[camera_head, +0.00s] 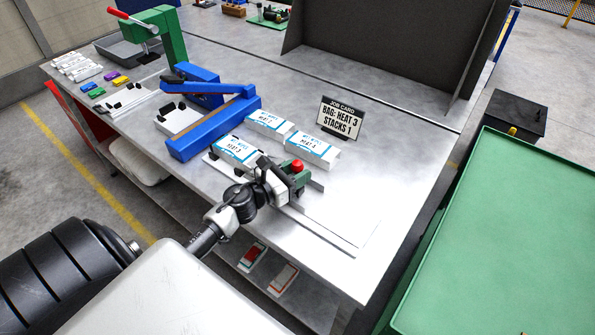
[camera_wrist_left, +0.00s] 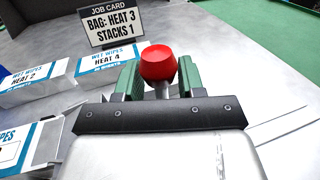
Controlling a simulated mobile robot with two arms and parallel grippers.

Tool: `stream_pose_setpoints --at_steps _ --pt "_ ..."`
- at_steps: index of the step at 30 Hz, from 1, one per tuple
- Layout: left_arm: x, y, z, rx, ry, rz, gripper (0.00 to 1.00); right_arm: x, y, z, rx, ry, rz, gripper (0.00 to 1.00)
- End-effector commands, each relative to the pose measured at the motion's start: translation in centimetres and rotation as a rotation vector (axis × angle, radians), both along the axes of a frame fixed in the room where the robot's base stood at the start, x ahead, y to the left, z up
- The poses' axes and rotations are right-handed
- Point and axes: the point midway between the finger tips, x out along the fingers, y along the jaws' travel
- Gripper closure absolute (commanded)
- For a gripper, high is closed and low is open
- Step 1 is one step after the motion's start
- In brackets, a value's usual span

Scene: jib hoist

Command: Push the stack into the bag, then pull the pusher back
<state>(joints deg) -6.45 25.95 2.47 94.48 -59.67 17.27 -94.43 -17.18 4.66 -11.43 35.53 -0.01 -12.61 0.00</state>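My left gripper (camera_head: 289,178) is over a metal guide channel (camera_head: 325,232) on the bench. Its green fingers close in on both sides of a red knob (camera_head: 297,165) on a short stem, which looks like the pusher's handle. The knob also shows between the fingers in the left wrist view (camera_wrist_left: 158,63). A bag labelled Wet Wipes, apparently Heat 3 (camera_head: 236,148), lies just left of the gripper at the channel's end. The stack and the pusher's plate are hidden by the gripper and bag. My right gripper is not in view.
Bags Heat 2 (camera_head: 268,122) and Heat 4 (camera_head: 313,149) lie behind. The job card (camera_head: 341,117) reads "BAG: HEAT 3, STACKS 1". A blue sealer (camera_head: 212,125) stands left, a green lever press (camera_head: 160,35) beyond. The bench right of the channel is clear.

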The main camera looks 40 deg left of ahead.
Motion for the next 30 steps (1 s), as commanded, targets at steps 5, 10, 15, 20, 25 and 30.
stream_pose_setpoints --at_steps 5,10,15,20,25,30 --pt "-0.7 0.2 -0.2 0.001 0.001 0.000 0.61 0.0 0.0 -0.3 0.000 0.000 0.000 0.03" --pt "-3.3 1.0 -0.4 0.002 0.003 0.000 0.61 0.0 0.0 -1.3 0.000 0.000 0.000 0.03" --pt "-6.6 2.0 -0.5 0.000 0.003 0.001 0.61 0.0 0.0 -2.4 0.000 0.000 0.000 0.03" --pt "-9.0 2.7 -0.4 0.000 0.002 0.001 0.61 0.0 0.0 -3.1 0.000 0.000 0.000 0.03" --pt "-10.2 3.1 -0.1 0.000 0.000 0.000 0.61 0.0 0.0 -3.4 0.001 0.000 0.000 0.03" --pt "-10.4 3.2 0.0 0.000 0.000 0.000 0.61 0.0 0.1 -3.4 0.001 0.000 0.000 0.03"
